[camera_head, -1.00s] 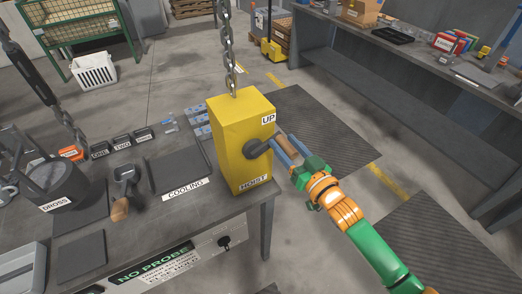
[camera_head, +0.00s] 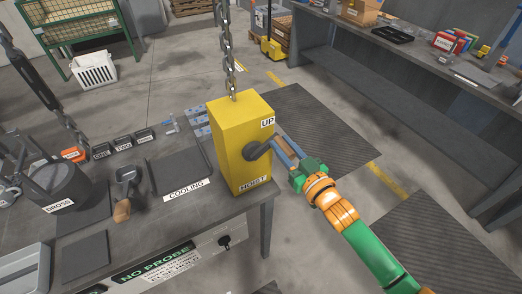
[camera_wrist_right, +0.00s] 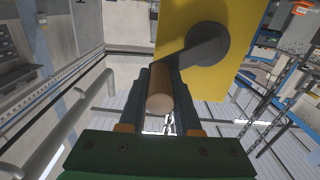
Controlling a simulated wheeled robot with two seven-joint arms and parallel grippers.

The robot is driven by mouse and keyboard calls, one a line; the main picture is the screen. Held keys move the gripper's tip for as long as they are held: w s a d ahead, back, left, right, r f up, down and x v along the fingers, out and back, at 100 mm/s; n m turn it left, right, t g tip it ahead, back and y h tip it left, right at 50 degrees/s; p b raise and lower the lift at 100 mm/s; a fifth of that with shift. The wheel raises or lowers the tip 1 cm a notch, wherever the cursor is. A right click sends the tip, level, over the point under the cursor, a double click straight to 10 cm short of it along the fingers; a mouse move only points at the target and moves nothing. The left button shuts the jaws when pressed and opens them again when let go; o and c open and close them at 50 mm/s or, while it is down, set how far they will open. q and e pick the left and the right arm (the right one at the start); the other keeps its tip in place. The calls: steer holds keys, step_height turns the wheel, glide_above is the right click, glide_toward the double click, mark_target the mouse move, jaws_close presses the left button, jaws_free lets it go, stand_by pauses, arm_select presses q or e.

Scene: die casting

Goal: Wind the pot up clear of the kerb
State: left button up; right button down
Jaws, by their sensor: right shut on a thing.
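A yellow hoist box (camera_head: 238,145) marked UP and HOIST stands at the right end of the bench. A dark crank (camera_head: 258,149) sticks out of its right side. My right gripper (camera_head: 284,149) is shut on the crank's brown handle (camera_wrist_right: 159,91), which lies between the fingers in the wrist view. A dark round pot (camera_head: 66,184) stands at the left, behind or above a DROSS label. A chain (camera_head: 73,132) with a dark turnbuckle (camera_head: 33,72) hangs above it. I cannot tell whether they join, nor pick out the kerb. My left gripper is out of view.
A heavy chain (camera_head: 227,50) rises from the hoist's top. A ladle-like tool (camera_head: 125,185) and a dark COOLING plate (camera_head: 178,168) lie on the bench. Small labelled blocks (camera_head: 122,143) stand behind. The floor right of the hoist is clear around the mats (camera_head: 325,133).

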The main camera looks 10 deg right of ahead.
steer(key=shift+a+r+n+p, duration=0.1)
steer(key=shift+r+n+p, duration=0.25)
steer(key=shift+r, duration=0.25)
steer(key=shift+a+n, duration=0.15)
steer(key=shift+n, duration=0.1)
steer(key=shift+s+a+r+n+p, duration=0.2)
steer(key=shift+r+n+p, duration=0.2)
steer(key=shift+n+p, duration=0.25)
steer(key=shift+a+f, duration=0.1)
